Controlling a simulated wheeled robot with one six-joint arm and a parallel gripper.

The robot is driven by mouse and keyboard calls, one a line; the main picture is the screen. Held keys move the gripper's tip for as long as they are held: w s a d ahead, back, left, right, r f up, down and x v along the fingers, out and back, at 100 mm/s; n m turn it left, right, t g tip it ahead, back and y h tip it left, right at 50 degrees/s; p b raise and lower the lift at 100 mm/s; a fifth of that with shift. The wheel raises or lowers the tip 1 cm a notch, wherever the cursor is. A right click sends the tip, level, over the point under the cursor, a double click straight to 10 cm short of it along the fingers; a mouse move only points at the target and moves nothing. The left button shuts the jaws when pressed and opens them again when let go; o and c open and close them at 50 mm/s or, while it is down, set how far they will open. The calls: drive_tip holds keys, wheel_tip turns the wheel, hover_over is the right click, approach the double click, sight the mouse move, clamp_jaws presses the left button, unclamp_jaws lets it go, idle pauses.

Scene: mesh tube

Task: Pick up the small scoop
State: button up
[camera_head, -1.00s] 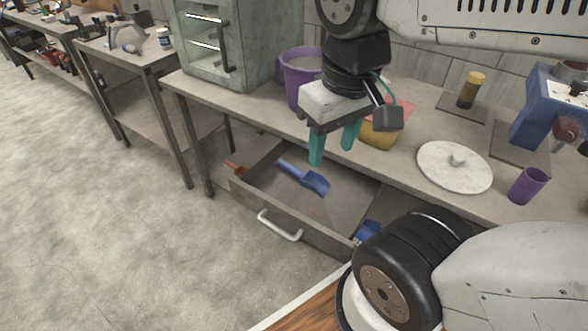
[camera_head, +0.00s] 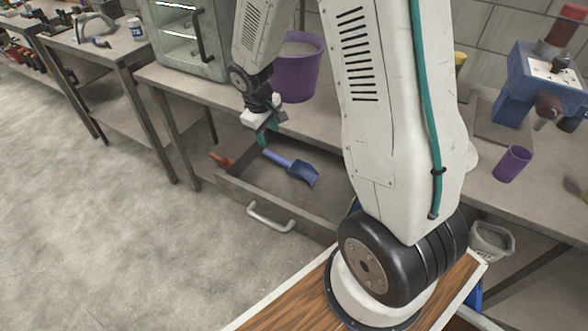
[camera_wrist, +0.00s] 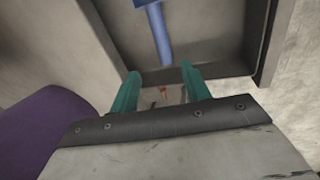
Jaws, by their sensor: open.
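A blue scoop (camera_head: 300,171) lies in the open drawer under the workbench. Its handle points to the back left and its bowl to the front right. In the wrist view its handle (camera_wrist: 162,40) runs down toward the gap between my fingers, with the bowl cut off at the top. My gripper (camera_head: 267,141) hangs over the back left part of the drawer, near the handle end. In the wrist view my gripper (camera_wrist: 160,72) has its teal fingers apart with nothing between the tips. I cannot tell its exact height above the handle.
An orange-red object (camera_head: 222,160) lies at the drawer's left end. The drawer front has a pale handle (camera_head: 270,217). A purple bucket (camera_head: 297,75) stands on the bench (camera_head: 318,125) close to my arm. A purple cup (camera_head: 513,164) is farther right. My arm hides the drawer's right end.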

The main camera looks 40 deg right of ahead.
sight(272, 154)
drive_tip(key=x, duration=1.1)
drive_tip(key=shift+a+f, duration=0.3)
drive_tip(key=shift+f, duration=0.1)
clamp_jaws()
